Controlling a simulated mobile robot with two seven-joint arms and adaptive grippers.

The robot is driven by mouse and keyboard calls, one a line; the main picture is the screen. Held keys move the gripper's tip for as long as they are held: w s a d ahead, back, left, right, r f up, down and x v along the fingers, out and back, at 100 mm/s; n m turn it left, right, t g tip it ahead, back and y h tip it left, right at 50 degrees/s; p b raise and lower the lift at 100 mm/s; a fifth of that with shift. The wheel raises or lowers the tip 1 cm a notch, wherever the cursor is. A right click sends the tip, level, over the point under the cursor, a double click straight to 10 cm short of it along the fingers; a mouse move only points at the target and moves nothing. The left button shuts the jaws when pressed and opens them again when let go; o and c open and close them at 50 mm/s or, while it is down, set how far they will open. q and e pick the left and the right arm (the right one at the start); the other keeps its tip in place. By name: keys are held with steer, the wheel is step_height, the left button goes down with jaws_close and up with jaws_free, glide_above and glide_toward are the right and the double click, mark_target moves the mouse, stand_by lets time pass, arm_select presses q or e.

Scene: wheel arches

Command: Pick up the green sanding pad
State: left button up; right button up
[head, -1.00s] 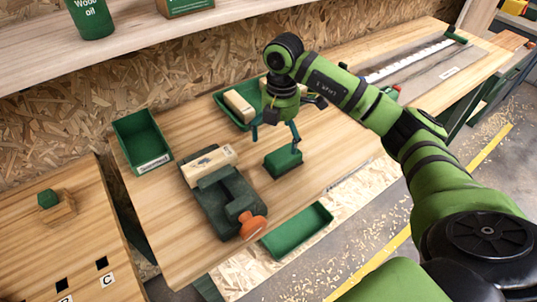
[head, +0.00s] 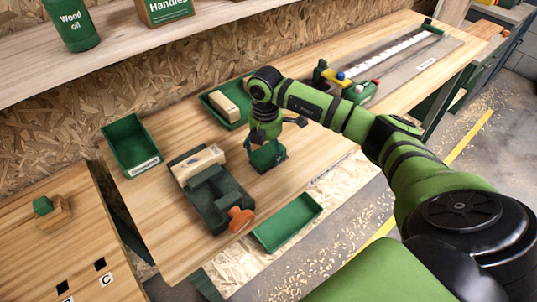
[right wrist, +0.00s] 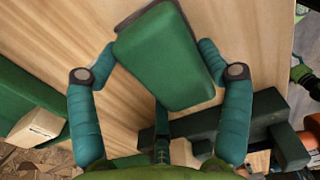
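The green sanding pad (head: 267,158) is a small dark green block at the middle of the wooden workbench (head: 215,258). My right gripper (head: 266,150) points down over it, with a finger on each side. In the right wrist view the pad (right wrist: 168,58) fills the space between the fingertips (right wrist: 165,62), which appear to press on its two opposite sides. The pad looks to be at the bench surface; I cannot tell if there is a gap below it. My left gripper is not in view.
Left of the pad is a dark vise (head: 218,196) with a wooden block and orange knob. Green trays stand at the left (head: 118,133), behind (head: 238,121) and in front (head: 290,236). A blocky tool (head: 350,88) lies behind my right arm.

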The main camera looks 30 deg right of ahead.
mark_target(268, 148)
steer(key=shift+c, duration=1.1)
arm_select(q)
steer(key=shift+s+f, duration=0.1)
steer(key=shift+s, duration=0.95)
arm_select(e)
steer(key=shift+r, duration=0.1)
steer(key=shift+r, duration=0.25)
steer(key=r, duration=0.1)
steer(key=r+b, duration=0.2)
steer(key=shift+s+d+r, duration=0.2)
steer(key=shift+d+r, duration=0.05)
steer(key=shift+r, duration=0.05)
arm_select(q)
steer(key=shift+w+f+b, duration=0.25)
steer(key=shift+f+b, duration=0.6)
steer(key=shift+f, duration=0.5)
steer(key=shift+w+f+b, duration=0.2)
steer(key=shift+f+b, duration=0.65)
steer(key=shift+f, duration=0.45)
arm_select(e)
steer(key=shift+s+d+r, duration=1.05)
steer(key=shift+s+r, duration=0.1)
steer(key=shift+s, duration=0.35)
steer(key=shift+s+d+r, duration=1.1)
steer(key=shift+s, duration=0.45)
steer(key=shift+s+d+r, duration=1.05)
steer(key=shift+s+r, duration=0.1)
steer(key=shift+s, duration=0.35)
